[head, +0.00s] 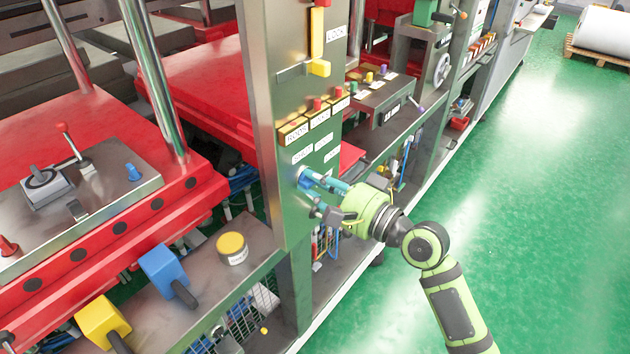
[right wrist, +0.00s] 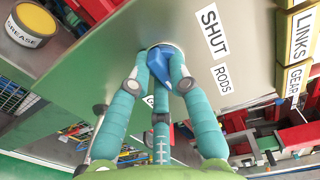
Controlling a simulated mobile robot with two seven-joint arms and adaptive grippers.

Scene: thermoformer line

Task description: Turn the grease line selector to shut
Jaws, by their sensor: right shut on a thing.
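The grease line selector is a small blue knob (head: 306,180) on the grey upright panel (head: 285,120), low down under its white labels. It also shows in the right wrist view as a blue knob (right wrist: 160,66) on the panel face. My right gripper (head: 315,187) reaches in from the right, and its teal fingers are closed around the knob. In the right wrist view the fingers hide part of the knob. Labels SHUT (right wrist: 213,30) and RODS (right wrist: 222,79) are near it; another label is mostly hidden behind a finger. I cannot tell which label the knob points at.
A yellow-lidded grease tin (head: 232,248) stands on the shelf left of the panel, near blue (head: 163,272) and yellow (head: 100,320) blocks with dark handles. Above the selector are red buttons (head: 317,104) and a yellow lever (head: 320,67).

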